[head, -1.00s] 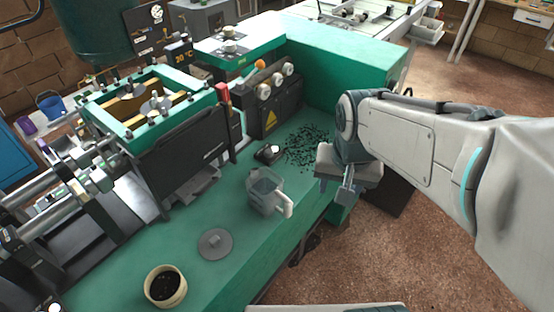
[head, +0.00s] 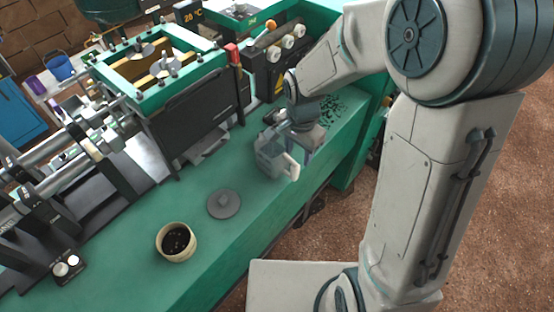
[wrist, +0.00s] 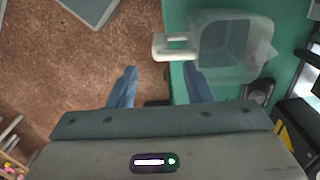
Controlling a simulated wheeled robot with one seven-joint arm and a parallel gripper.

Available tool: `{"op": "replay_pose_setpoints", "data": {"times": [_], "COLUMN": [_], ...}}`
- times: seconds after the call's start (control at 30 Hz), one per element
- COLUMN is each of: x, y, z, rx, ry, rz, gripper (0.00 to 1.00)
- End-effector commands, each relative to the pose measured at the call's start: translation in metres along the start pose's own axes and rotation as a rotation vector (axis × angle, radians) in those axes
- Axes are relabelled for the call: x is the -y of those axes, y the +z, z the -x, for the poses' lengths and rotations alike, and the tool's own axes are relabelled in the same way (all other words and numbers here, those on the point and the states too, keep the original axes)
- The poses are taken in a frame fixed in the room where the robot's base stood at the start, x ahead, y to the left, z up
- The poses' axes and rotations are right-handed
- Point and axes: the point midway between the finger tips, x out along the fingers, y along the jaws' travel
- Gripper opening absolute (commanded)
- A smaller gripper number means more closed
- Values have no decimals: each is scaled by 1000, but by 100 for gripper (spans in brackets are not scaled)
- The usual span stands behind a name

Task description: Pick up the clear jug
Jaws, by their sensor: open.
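The clear jug (head: 268,155) stands upright on the green bench, its pale handle (head: 289,170) facing the bench's front edge. In the wrist view the jug (wrist: 232,45) is at the upper right, with its handle (wrist: 173,46) pointing left. My gripper (wrist: 158,80) is open and empty. Its two fingers point toward the handle, one on each side of it, and the handle lies just beyond the fingertips. In the head view my gripper (head: 299,153) is right at the jug, and the wrist partly hides the jug's right side.
A grey round lid (head: 224,204) and a cream cup of dark granules (head: 176,242) lie to the left on the bench (head: 130,275). Dark granules (head: 335,104) are scattered behind my wrist. A green-framed machine (head: 150,95) stands along the back.

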Motion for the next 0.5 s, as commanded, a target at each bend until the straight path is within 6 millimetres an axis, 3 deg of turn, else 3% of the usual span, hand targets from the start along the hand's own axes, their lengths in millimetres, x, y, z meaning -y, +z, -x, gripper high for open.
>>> {"op": "replay_pose_setpoints", "data": {"times": [0.27, 0.5], "x": [0, 1], "y": [1, 7], "z": [-20, -50], "rx": [1, 3], "ry": [1, 2], "rz": [2, 3], "gripper": [45, 45]}}
